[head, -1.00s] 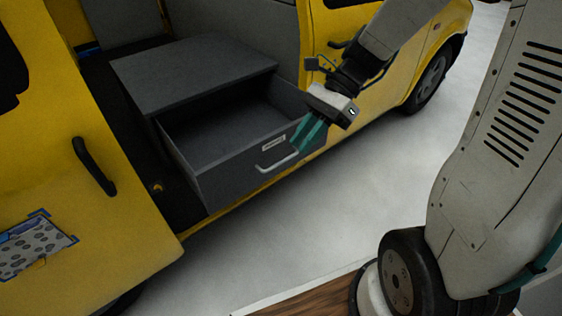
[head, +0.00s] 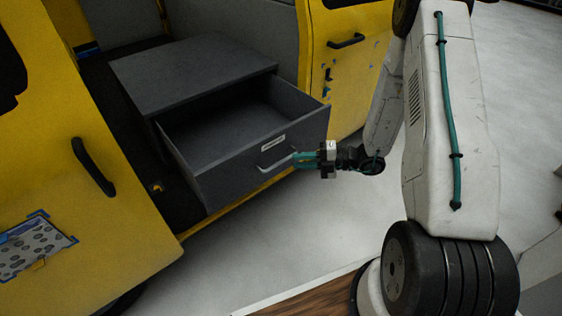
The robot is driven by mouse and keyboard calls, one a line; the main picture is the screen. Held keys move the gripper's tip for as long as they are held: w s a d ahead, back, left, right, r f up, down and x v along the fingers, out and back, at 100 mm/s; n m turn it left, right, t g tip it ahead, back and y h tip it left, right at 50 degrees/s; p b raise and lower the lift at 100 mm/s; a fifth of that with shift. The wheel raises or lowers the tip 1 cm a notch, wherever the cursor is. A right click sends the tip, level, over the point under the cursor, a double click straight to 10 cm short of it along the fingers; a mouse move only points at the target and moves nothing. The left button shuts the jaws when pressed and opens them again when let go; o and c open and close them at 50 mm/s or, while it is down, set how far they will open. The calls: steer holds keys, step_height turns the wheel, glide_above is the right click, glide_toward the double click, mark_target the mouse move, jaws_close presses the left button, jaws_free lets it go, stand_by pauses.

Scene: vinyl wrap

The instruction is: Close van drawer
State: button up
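The grey van drawer (head: 240,165) stands pulled out of its grey cabinet (head: 195,68) in the yellow van's doorway. Its inside looks empty. A light metal handle (head: 276,164) and a small white label (head: 273,143) are on its front. My gripper (head: 298,160) has teal fingers and is at the right end of the handle, pointing left. The fingers overlap the handle's end in the picture; I cannot tell whether they touch or grasp it, nor whether they are apart.
The open yellow van door (head: 75,190) with a black handle is on the left. Another yellow van panel (head: 350,75) is right of the drawer. Pale floor (head: 270,225) lies clear in front of the drawer. A wooden surface (head: 310,293) is at the bottom.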

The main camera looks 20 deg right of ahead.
mark_target(284, 161)
steer(key=x, duration=0.6)
steer(key=shift+w+a, duration=0.1)
steer(key=shift+a, duration=0.2)
jaws_close()
